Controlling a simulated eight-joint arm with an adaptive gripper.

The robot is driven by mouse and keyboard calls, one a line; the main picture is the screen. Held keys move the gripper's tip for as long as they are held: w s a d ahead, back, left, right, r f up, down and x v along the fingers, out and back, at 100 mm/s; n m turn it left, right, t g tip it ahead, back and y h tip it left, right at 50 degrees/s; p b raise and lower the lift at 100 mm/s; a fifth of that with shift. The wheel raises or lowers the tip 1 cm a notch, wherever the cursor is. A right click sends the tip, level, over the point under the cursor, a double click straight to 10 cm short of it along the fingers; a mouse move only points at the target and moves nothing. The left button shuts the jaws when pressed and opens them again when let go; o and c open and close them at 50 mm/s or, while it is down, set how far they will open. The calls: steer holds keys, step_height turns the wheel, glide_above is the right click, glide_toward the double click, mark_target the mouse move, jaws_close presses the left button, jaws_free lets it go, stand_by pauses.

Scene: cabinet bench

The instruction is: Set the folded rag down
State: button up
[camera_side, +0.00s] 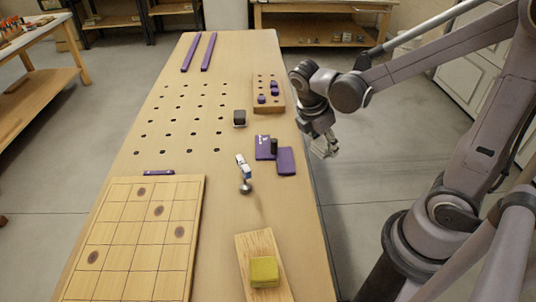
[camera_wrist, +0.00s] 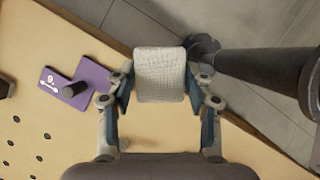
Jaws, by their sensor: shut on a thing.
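The folded rag (camera_wrist: 160,72) is a pale, woven, rectangular pad, held between the two fingers of my gripper (camera_wrist: 158,88) in the wrist view. In the side view my gripper (camera_side: 322,136) hangs at the bench's right edge, with the rag (camera_side: 325,148) at its tip. The rag is raised, and the floor shows behind its far part in the wrist view. The wooden bench (camera_side: 222,205) lies to the left of and below it.
Near the rag are purple plates (camera_side: 286,161) with a dark upright peg (camera_side: 274,146). A pegged block (camera_side: 268,106), a dark cube (camera_side: 240,117) and a white-blue item (camera_side: 243,167) stand nearby. A yellow block (camera_side: 264,271) sits on a plank. A gridded board (camera_side: 140,240) lies front left.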

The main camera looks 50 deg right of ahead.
steer(key=s+a+m, duration=0.2)
steer(key=s, duration=0.2)
glide_above(293, 204)
steer(key=a, duration=0.1)
steer(key=shift+g, duration=0.3)
steer(key=f, duration=0.7)
steer(key=shift+w+a, duration=0.15)
steer(key=shift+w, duration=0.15)
steer(key=shift+f, duration=2)
steer(key=shift+f, duration=0.15)
steer(key=o, duration=1)
steer(key=shift+c, duration=0.2)
steer(key=v, duration=1.2)
steer(key=s+d+r+m+t+y, duration=0.3)
steer(key=d+r+m+t, duration=0.3)
steer(key=d+m+t, duration=0.3)
steer(key=m+y, duration=0.1)
steer(key=m, duration=0.3)
steer(key=shift+d+r, duration=0.2)
steer(key=shift+r, duration=0.15)
